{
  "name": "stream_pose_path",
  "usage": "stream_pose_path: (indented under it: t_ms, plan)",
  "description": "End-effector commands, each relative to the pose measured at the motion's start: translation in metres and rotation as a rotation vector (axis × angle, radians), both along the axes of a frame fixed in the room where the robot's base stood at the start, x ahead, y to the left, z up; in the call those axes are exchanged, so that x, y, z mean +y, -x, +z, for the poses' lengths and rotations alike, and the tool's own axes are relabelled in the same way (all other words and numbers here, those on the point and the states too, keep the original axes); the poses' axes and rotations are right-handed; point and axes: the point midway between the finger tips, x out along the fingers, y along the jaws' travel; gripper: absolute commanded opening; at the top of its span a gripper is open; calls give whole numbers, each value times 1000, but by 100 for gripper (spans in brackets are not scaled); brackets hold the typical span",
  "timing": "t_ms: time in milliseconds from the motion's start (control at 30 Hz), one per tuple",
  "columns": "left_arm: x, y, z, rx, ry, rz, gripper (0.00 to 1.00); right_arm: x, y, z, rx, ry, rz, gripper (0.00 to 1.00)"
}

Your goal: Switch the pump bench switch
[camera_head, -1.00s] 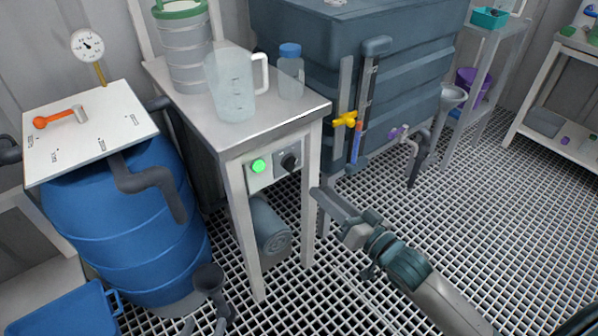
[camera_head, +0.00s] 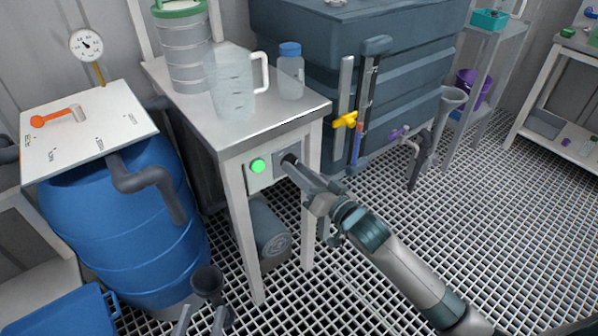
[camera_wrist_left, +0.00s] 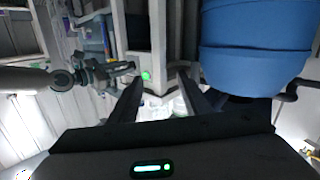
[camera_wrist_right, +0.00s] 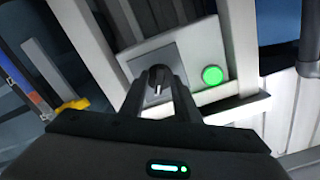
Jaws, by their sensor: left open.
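The pump bench (camera_head: 231,162) carries a small switch panel on its front. The panel has a lit green lamp (camera_head: 258,166) and a dark rotary switch knob (camera_head: 289,159). In the right wrist view the knob (camera_wrist_right: 158,76) has a pale pointer mark and stands on a grey plate, left of the green lamp (camera_wrist_right: 212,75). My right gripper (camera_head: 294,168) is at the knob, its fingers on either side; whether they grip it is unclear. My left gripper (camera_wrist_left: 160,88) is open and empty, low in front of the bench.
A blue drum (camera_head: 130,225) with a white lid stands left of the bench. A jug (camera_head: 230,85) and a blue-capped bottle (camera_head: 290,72) stand on the bench top. A large grey tank (camera_head: 420,80) with a yellow valve (camera_head: 346,119) is to the right.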

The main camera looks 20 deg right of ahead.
Motion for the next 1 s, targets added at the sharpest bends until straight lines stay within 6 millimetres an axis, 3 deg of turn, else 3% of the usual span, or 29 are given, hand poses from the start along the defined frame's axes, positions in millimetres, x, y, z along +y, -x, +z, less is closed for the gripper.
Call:
stream_pose_path:
  t_ms: [200,300,333,733,1000]
  plan:
    - [0,0,0,-1,0,0,44,0,0,0,0,0,0,26]
    - [0,0,0,-1,0,0,44,0,0,0,0,0,0,3]
    - [0,0,0,-1,0,0,44,0,0,0,0,0,0,0]
    - [0,0,-2,22,-5,-2,44,0,0,1,-5,13,0,0]
    - [9,5,-32,184,-56,-2,44,0,0,2,-26,73,-1,0]
